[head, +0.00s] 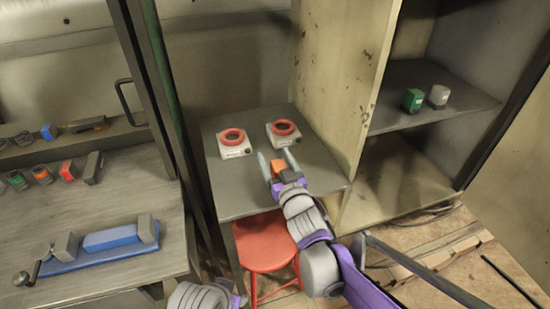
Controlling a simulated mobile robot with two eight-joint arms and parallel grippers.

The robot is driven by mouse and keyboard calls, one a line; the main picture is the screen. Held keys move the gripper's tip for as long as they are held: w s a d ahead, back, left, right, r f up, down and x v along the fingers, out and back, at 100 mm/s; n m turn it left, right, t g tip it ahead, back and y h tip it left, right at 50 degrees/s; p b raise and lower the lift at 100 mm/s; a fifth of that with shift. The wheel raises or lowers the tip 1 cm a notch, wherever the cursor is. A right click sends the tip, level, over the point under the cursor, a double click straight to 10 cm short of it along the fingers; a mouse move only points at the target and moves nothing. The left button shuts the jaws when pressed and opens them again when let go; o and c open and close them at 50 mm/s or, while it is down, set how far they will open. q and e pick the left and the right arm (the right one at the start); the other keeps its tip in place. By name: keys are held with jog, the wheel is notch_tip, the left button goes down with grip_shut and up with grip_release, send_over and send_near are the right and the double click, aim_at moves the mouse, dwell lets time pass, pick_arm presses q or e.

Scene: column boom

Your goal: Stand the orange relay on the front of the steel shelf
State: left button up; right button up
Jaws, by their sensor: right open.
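The orange relay (278,169) is a small block at the small grey table, between the fingers of my right gripper (275,154). That gripper is open, with one pale finger on each side of the relay. I cannot tell whether either finger touches it, and the gripper hides part of it. The steel shelf (455,110) is the grey board in the open cabinet at the right. A green block (413,99) and a grey block (438,96) stand on it. My left gripper is out of view; only part of an arm shows at the bottom edge.
Two pale devices with red rings (232,142) (284,132) stand at the back of the grey table (230,205). The cabinet side wall (335,80) rises between table and shelf. A red stool (266,245) is below. A workbench with a blue vise (110,238) is at left.

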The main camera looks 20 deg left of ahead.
jog(key=shift+r, duration=0.25)
jog(key=v, duration=1.2)
jog(key=shift+f, duration=0.15)
